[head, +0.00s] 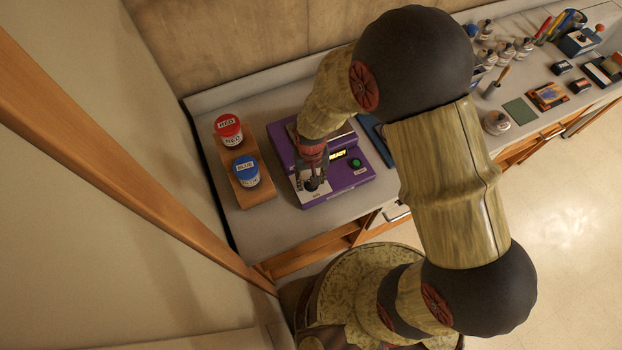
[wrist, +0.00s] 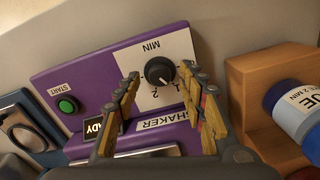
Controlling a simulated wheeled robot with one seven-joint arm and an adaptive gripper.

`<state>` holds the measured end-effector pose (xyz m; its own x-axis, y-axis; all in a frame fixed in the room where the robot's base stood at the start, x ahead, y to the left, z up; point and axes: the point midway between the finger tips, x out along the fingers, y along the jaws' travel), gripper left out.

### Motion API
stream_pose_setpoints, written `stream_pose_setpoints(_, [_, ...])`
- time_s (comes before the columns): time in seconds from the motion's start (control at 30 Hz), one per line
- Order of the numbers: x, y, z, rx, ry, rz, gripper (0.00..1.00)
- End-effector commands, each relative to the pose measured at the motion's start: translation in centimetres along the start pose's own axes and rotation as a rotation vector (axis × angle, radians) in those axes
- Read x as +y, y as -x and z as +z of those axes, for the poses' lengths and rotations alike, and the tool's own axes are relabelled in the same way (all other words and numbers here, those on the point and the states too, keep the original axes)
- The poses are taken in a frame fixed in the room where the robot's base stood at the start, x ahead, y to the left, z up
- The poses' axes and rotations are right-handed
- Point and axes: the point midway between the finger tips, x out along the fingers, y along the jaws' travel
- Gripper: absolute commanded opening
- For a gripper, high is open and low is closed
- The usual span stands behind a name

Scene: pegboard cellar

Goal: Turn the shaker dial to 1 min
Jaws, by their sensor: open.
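The purple shaker (head: 350,187) stands on the counter; it also fills the middle of the wrist view (wrist: 85,72). Its black dial (wrist: 160,71) sits on a white plate marked MIN, with a 2 and other marks around it. The dial's pale pointer mark seems to be on the side of the numbers, but I cannot tell its exact setting. My gripper (wrist: 160,74) is open, with one finger on each side of the dial and gaps visible. In the head view my gripper (head: 314,181) is over the shaker's front left and hides much of the dial.
A green START button (wrist: 67,104) and a lit READY display (head: 338,155) are on the shaker. A wooden rack (head: 262,194) with a red-lidded jar (head: 228,127) and a blue-lidded jar (head: 246,168) stands close on the left. Bottles and tools crowd the counter's right.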

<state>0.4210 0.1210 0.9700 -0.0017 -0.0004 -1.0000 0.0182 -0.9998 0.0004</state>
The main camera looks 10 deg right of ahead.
Motion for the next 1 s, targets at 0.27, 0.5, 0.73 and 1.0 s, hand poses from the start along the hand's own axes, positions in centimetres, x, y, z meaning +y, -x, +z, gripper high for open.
stream_pose_setpoints(0.27, [-0.1, 5.4, -0.2, 0.006, 0.0, -0.002, 0.41])
stream_pose_setpoints(0.5, [-0.1, 9.5, -0.1, 0.005, 0.0, -0.001, 0.41])
stream_pose_setpoints(0.73, [0.0, 11.1, 0.0, 0.001, 0.0, 0.0, 0.41])
stream_pose_setpoints(1.0, [0.0, 11.2, 0.0, 0.001, 0.0, 0.0, 0.41])
